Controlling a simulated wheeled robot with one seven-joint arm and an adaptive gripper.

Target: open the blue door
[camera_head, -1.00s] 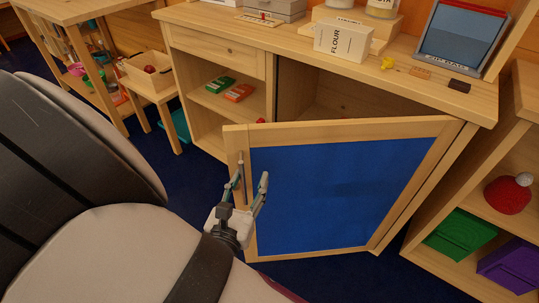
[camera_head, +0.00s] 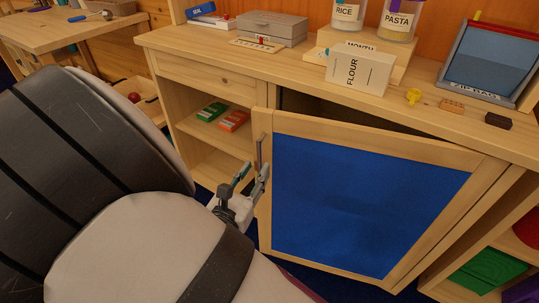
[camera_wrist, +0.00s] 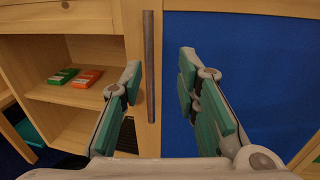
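The blue door (camera_head: 365,205) has a pale wooden frame and stands ajar, with a dark gap between its top and the cabinet. In the wrist view, its blue panel (camera_wrist: 225,60) fills the right side. A thin dark vertical handle (camera_wrist: 149,65) is on its left stile; the handle also shows in the head view (camera_head: 260,150). My gripper (camera_head: 253,178) is at the door's left edge by the lower handle. In the wrist view my gripper (camera_wrist: 160,75) is open, its green-padded fingers apart with the handle between them, nearer the left finger. Contact cannot be told.
The wooden cabinet (camera_head: 205,55) has open shelves left of the door, holding green and orange boxes. Another shelf unit with a green box (camera_head: 485,268) is close at right.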

